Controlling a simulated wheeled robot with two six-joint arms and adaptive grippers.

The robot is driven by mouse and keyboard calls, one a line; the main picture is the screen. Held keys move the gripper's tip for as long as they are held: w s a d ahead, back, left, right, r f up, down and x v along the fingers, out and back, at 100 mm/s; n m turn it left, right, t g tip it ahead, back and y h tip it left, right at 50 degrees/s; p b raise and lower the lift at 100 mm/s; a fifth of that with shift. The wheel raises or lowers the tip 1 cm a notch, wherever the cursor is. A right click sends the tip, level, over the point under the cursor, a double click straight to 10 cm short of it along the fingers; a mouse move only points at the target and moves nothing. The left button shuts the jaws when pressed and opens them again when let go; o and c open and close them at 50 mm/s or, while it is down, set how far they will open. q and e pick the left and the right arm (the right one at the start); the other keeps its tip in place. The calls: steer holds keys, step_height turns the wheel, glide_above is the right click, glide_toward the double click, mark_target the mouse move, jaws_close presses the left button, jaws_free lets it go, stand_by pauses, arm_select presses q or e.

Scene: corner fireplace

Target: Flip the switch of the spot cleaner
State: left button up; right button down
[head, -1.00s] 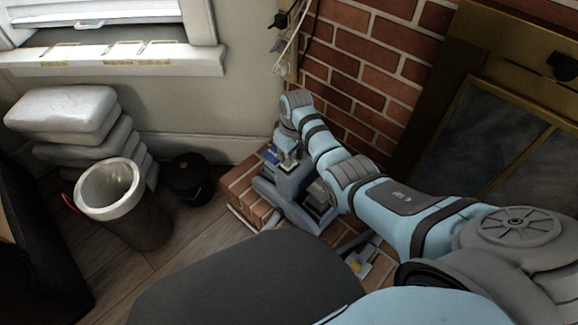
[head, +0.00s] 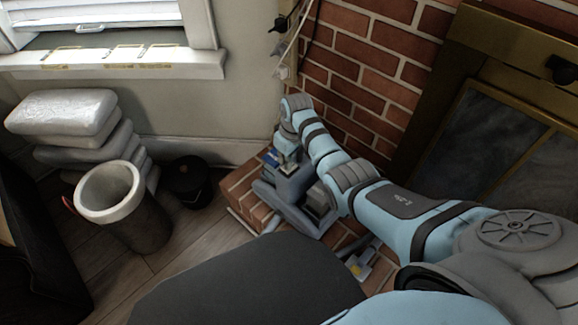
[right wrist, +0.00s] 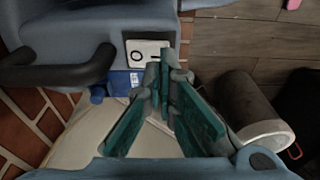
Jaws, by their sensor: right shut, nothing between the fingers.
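The spot cleaner (head: 292,200) is a grey-blue machine on the brick hearth. In the right wrist view its grey-blue body (right wrist: 60,25) fills the upper left. A white switch (right wrist: 138,52) with a black "O" shows on it, beside a dark curved handle or hose (right wrist: 60,72). My right gripper (right wrist: 163,72) is shut and empty, its teal fingertips at the lower right part of the switch and covering some of it. I cannot tell whether they touch it. In the head view the right gripper (head: 287,161) is small above the cleaner. My left gripper is not in view.
A brick wall (head: 350,60) and a brass-framed fireplace (head: 480,130) stand close beside my right arm. A bin (head: 125,210), a black pot (head: 188,183) and stacked pale bags (head: 62,115) stand at the left.

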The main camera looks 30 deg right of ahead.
arm_select(q)
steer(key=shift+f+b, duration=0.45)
steer(key=shift+b, duration=0.05)
arm_select(e)
steer(key=shift+f, duration=0.75)
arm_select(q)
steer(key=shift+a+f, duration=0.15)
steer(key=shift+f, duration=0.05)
arm_select(e)
steer(key=shift+d+f, duration=0.15)
steer(key=shift+f, duration=0.2)
steer(key=shift+r, duration=0.4)
step_height(320, 180, up, 2)
steer(key=p, duration=0.2)
steer(key=shift+r+p, duration=0.15)
steer(key=shift+p, duration=0.25)
step_height(320, 180, up, 4)
steer(key=p, duration=0.5)
steer(key=shift+r, duration=0.2)
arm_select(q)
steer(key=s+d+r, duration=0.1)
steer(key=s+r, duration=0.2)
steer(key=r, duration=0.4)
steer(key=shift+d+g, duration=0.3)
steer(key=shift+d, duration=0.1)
arm_select(e)
steer(key=shift+f, duration=0.15)
